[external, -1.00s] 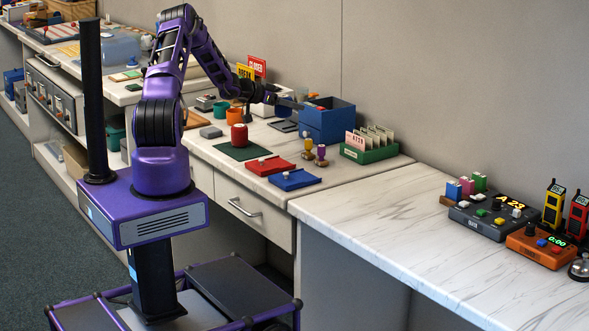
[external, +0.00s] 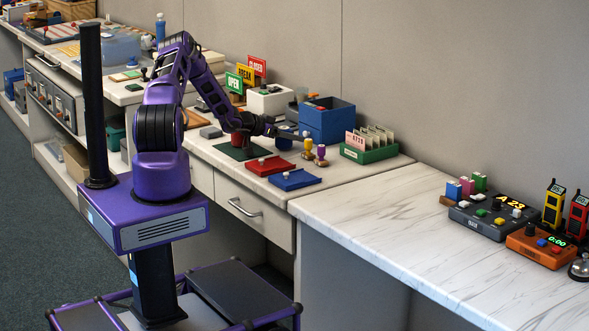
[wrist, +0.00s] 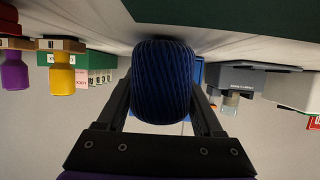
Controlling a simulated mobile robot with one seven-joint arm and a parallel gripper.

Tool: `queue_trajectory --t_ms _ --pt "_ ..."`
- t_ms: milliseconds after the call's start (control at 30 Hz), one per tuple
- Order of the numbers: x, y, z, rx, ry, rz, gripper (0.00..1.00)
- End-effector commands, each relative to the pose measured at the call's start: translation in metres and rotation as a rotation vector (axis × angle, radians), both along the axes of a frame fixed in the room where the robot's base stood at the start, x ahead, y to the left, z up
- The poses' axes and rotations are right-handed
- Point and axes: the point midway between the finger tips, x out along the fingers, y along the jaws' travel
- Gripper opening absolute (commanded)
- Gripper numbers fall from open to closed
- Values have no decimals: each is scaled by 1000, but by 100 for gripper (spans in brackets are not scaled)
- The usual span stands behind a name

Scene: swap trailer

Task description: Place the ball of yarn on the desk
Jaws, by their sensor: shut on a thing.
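The dark blue ball of yarn (wrist: 163,82) is between the two fingers of my gripper (wrist: 163,100) in the wrist view, which looks upside down. My gripper is shut on it. The marbled white desk (wrist: 110,28) is close to the yarn's lower side, with shadow there; I cannot tell whether they touch. In the external view my gripper (external: 290,134) is low over the desk (external: 228,171), in front of the blue bin and left of the yellow and purple stampers. The yarn is hard to make out there.
The blue bin (external: 328,122), yellow stamper (external: 307,147), purple stamper (external: 320,153) and green card holder (external: 369,153) stand nearby. A red pad (external: 267,166), blue pad (external: 294,180) and green mat (external: 233,153) lie in front. The right-hand desk has wide bare room (external: 385,217).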

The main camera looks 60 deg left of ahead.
Motion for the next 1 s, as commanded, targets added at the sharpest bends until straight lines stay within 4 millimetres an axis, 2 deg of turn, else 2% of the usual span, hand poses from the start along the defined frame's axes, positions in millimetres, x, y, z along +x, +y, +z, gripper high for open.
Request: queue_trajectory --t_ms 500,533,600,700,1000 --pt "-1 -1 -16 -1 4 -3 14" --pt "-1 -2 -17 -2 5 -2 70" --pt "-1 -2 -18 -2 6 -2 82" --pt "-2 -2 -19 -2 7 -2 98" --pt "-3 -2 -19 -2 10 -2 98"
